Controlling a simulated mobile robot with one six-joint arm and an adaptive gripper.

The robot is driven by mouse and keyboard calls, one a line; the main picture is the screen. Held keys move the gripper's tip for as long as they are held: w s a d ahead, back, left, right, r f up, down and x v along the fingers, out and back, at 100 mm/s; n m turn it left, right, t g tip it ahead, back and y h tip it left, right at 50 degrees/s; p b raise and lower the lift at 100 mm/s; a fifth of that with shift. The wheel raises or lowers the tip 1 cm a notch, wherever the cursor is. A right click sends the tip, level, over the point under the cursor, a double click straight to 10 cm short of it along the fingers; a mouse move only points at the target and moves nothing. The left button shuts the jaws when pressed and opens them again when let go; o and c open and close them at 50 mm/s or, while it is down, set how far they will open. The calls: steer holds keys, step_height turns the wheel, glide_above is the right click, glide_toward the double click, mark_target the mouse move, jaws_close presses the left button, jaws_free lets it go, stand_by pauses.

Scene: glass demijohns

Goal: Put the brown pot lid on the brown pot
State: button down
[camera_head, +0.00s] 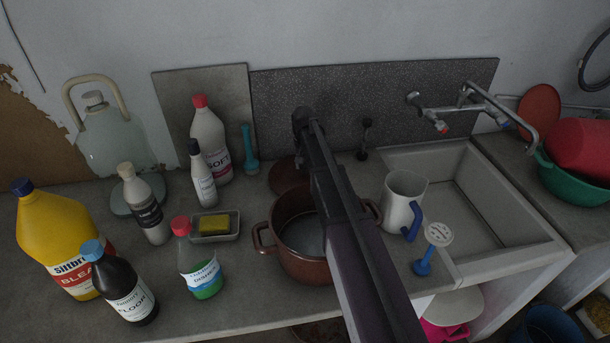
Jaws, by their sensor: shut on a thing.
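The brown pot (290,264) stands open on the counter, left of the sink. Its left handle and pale inside show, and my arm crosses in front of its right part. The brown pot lid (287,176) is just behind the pot, by the grey backsplash, with its right part hidden by my arm. My gripper (299,158) points down at the lid, mostly hidden by my arm, and is shut on it. I cannot tell whether the lid touches the counter.
A sponge dish (214,228), several bottles and a glass demijohn (112,145) crowd the left. A tap (466,105) juts out over the sink.

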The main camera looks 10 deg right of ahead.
steer(key=shift+r+p, duration=0.8)
steer(key=shift+r, duration=0.1)
stand_by(0.3)
steer(key=shift+r+p, duration=2.35)
steer(key=shift+p, duration=0.05)
steer(key=shift+r, duration=0.1)
step_height(320, 180, up, 9)
steer(key=p, duration=0.9)
steer(key=shift+r+p, duration=0.4)
steer(key=shift+p, duration=0.1)
steer(key=shift+s, duration=0.5)
steer(key=shift+s, duration=0.1)
